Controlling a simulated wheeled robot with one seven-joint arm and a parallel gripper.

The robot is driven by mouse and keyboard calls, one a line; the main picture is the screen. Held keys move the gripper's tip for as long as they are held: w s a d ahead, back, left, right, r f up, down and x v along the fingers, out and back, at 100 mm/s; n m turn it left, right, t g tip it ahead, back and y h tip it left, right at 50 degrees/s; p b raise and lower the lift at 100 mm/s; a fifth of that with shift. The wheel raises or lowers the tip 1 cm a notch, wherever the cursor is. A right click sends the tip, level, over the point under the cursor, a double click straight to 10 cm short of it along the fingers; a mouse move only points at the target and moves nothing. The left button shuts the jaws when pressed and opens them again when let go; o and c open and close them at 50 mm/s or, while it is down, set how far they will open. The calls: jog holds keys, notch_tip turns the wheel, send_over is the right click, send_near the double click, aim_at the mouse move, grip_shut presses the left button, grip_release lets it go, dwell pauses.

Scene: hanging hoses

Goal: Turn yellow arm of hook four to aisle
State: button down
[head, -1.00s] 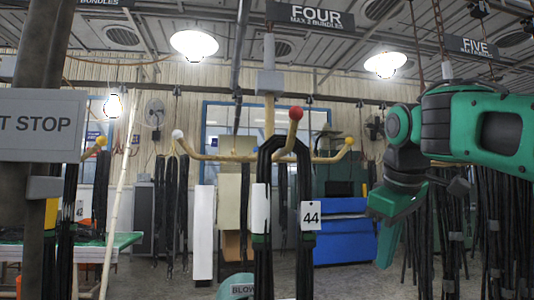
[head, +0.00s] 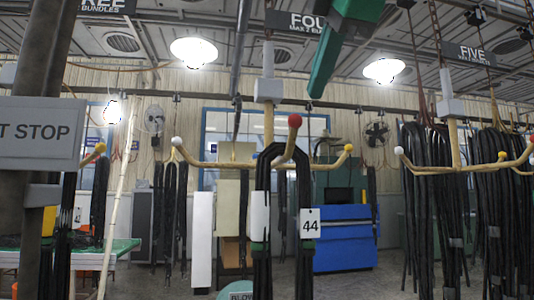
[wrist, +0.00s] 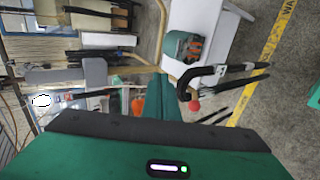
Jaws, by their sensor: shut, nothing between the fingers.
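Hook four (head: 267,130) hangs from the ceiling under its FOUR sign (head: 296,20), which my arm partly covers. Its yellow-tipped arm (head: 348,148) points to the right, its white-tipped arm (head: 177,141) to the left, and its red-tipped arm (head: 294,122) toward me. A black hose bundle (head: 303,180) with tag 44 hangs over the red-tipped arm. The red ball also shows in the wrist view (wrist: 194,105). My gripper (head: 316,88) is shut and empty, above and left of the yellow tip in the head picture and apart from it.
Hook five (head: 453,150), loaded with many black hoses, hangs to the right. A post with a STOP sign (head: 40,133) stands at the left. A blue cabinet (head: 340,238) stands behind. The space between hooks four and five looks fairly clear.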

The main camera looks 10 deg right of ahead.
aim_at(299, 125)
jog(key=shift+s+a+f, duration=0.1)
jog(key=shift+a+f, duration=0.55)
jog(key=shift+f, duration=0.75)
jog(key=shift+s+a+f, duration=0.1)
jog(key=shift+a+f, duration=0.55)
jog(key=shift+f, duration=0.7)
jog(key=shift+s+a+f, duration=0.1)
jog(key=shift+a+f, duration=0.55)
jog(key=shift+f, duration=0.75)
jog(key=shift+w+a, duration=0.15)
jog(key=shift+a, duration=0.85)
jog(key=shift+w+a, duration=0.1)
jog(key=shift+a, duration=0.85)
jog(key=shift+w+a, duration=5.25)
jog(key=shift+a, duration=1.7)
jog(key=s, duration=1.2)
jog(key=shift+a, duration=0.2)
jog(key=shift+s, duration=0.1)
